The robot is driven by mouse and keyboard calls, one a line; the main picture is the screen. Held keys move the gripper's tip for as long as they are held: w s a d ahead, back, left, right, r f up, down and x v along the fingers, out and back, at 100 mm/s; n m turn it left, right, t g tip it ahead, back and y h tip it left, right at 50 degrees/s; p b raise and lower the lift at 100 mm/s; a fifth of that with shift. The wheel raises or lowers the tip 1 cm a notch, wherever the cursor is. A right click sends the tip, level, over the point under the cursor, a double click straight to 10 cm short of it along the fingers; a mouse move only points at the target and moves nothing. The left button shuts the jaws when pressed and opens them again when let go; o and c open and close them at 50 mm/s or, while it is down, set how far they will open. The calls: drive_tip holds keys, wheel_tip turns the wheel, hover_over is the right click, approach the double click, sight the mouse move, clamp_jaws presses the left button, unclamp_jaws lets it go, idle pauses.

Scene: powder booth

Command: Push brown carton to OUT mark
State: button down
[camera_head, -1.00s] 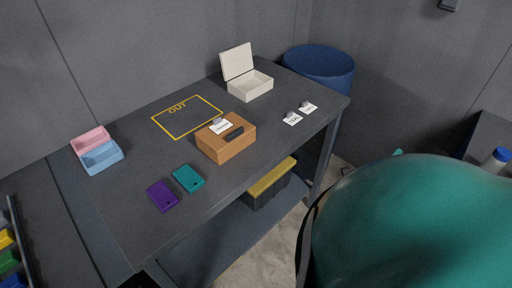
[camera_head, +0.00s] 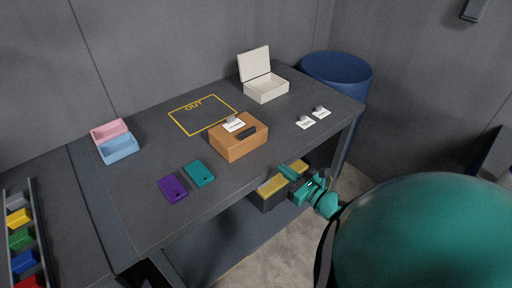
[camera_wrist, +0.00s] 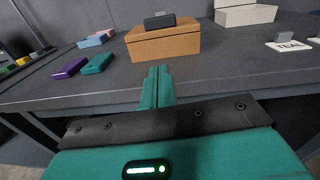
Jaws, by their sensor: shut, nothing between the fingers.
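The brown carton (camera_head: 232,146) sits on the dark table, just in front of the yellow OUT mark (camera_head: 176,124). A dark block and a white label lie on its top. The carton also shows in the wrist view (camera_wrist: 165,44), ahead of my gripper. My gripper (camera_wrist: 157,72) is shut and empty, its fingers pointing at the carton's near face with a gap between. In the head view my gripper (camera_head: 291,174) is near the table's front edge, short of the carton. The area inside the OUT mark looks empty.
A teal case (camera_head: 199,173) and a purple case (camera_head: 173,188) lie left of the carton. Pink (camera_head: 110,131) and blue (camera_head: 119,149) trays stand at the left. An open white box (camera_head: 266,90) is behind, with label cards (camera_head: 306,122) at right. A blue bin (camera_head: 337,78) stands beyond the table.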

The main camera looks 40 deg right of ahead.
drive_tip(key=p, duration=0.3)
approach(250, 142)
drive_tip(key=shift+m, duration=0.3)
drive_tip(key=w, duration=0.4)
drive_tip(key=w+a, duration=0.1)
drive_tip(key=w, duration=0.1)
drive_tip(key=shift+w+a+r, duration=0.1)
drive_tip(key=shift+w, duration=0.3)
